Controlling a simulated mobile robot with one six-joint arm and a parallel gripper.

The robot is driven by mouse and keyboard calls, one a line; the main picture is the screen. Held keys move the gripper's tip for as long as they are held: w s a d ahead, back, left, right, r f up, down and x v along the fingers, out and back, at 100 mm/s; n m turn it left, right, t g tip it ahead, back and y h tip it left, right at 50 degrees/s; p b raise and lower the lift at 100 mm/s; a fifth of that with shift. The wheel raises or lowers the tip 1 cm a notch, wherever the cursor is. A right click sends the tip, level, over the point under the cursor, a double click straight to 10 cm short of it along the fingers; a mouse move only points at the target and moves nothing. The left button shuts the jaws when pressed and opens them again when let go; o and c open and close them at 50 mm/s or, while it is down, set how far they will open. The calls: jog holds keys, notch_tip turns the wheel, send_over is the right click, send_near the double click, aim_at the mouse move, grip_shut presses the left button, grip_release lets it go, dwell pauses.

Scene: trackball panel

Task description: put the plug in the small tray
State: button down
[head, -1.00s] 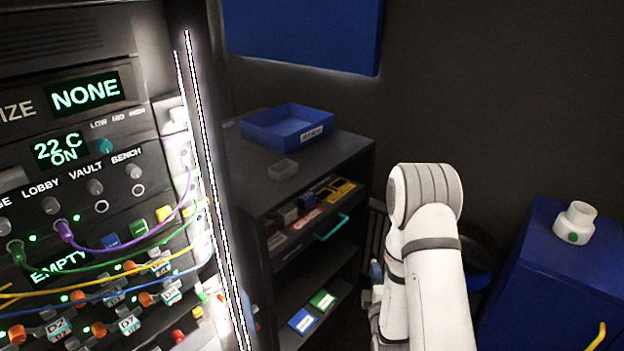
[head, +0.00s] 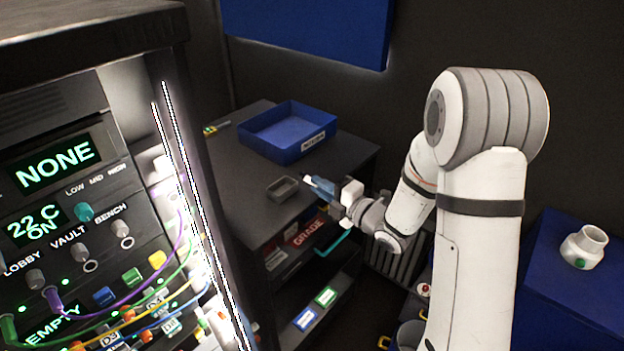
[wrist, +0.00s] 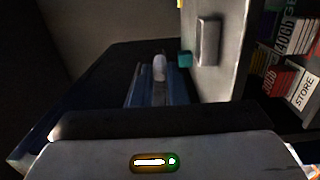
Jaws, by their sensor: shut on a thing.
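My gripper (head: 318,185) has blue fingertips and is held out at the front right edge of the dark cabinet top, just right of the small tray. The small tray (head: 283,188) is grey, open and looks empty; it sits near the cabinet's front edge. In the wrist view a pale, rounded piece (wrist: 160,67), likely the plug, shows between the blue fingers, which are shut on it.
A larger blue tray (head: 258,143) with a label stands behind the small tray. Below the top are an open drawer and a shelf with labelled boxes (head: 305,318). The lit panel rack (head: 60,90) stands at left. A blue cabinet (head: 545,270) with a white fitting (head: 585,246) is at right.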

notch_tip(320, 180, down, 8)
jog(key=p, duration=0.2)
jog(key=shift+a+f+n+g+y+p, duration=0.25)
jog(key=shift+a+n+g+y+p, duration=0.05)
jog(key=shift+a+g, duration=0.1)
jog(key=shift+w+f+b, duration=0.1)
jog(key=shift+f+b, duration=0.15)
jog(key=shift+b, duration=0.1)
jog(key=c, duration=1.4)
grip_release()
jog(key=shift+r, duration=0.1)
jog(key=shift+c, duration=0.2)
jog(key=shift+r+p, duration=0.15)
jog(key=shift+p, duration=0.15)
